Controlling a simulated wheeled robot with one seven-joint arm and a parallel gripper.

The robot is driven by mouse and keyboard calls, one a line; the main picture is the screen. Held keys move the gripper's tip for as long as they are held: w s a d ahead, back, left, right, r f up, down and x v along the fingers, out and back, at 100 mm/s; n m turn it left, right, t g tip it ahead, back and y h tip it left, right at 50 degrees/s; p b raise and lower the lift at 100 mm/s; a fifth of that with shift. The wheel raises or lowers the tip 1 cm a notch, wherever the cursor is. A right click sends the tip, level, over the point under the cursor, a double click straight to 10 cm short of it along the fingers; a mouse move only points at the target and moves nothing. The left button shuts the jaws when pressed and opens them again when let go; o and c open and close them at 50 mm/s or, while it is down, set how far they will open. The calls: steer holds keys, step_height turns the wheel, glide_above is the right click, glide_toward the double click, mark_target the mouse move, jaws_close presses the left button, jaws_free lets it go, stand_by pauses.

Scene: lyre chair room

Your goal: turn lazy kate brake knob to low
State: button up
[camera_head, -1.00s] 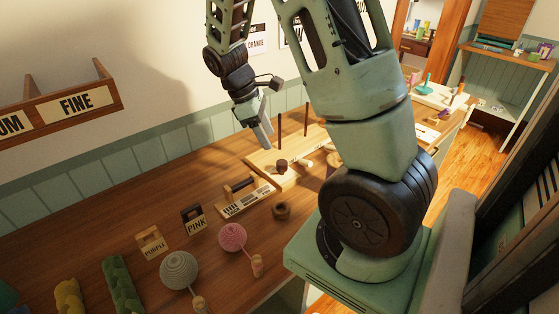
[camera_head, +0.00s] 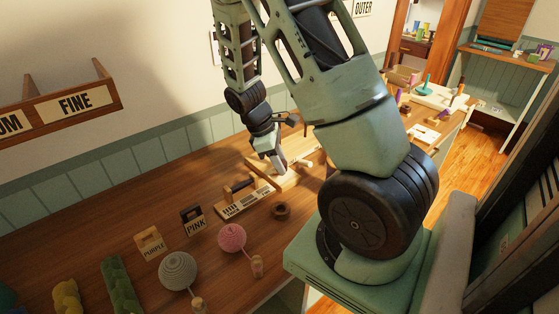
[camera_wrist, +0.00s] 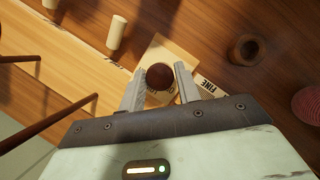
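The brake knob (camera_wrist: 160,76) is a dark reddish-brown round knob on a pale square plate (camera_wrist: 181,56) at the end of the lazy kate's light wooden board (camera_wrist: 75,62). A few printed characters show beside the knob, mostly covered, so I cannot read its setting. In the wrist view my gripper (camera_wrist: 158,82) is open, with one grey finger on each side of the knob and narrow gaps visible. In the head view my gripper (camera_head: 276,166) is low over the board (camera_head: 290,178) and hides the knob.
Pale pegs (camera_wrist: 116,32) and dark rods (camera_wrist: 50,122) stand on the board. Pink (camera_head: 232,237) and grey (camera_head: 178,271) yarn balls are nearer.

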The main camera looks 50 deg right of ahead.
steer(key=c, duration=0.4)
steer(key=shift+d+r+m+y+p, duration=0.15)
steer(key=shift+m+y+p, duration=0.15)
steer(key=shift+m+p, duration=0.6)
steer(key=m+y+p, duration=0.1)
steer(key=m+p, duration=0.1)
steer(key=m, duration=0.1)
steer(key=shift+w+m+g, duration=0.1)
steer(key=shift+m+g, duration=0.2)
steer(key=shift+m, duration=0.1)
steer(key=m+y+p, duration=0.1)
steer(key=m, duration=0.2)
steer(key=m+y, duration=0.1)
steer(key=m, duration=0.2)
steer(key=shift+d+y+p, duration=0.2)
steer(key=shift+y+p, duration=0.15)
steer(key=shift+y, duration=0.05)
steer(key=shift+m+t, duration=0.3)
steer(key=shift+t, duration=0.1)
steer(key=o, duration=0.9)
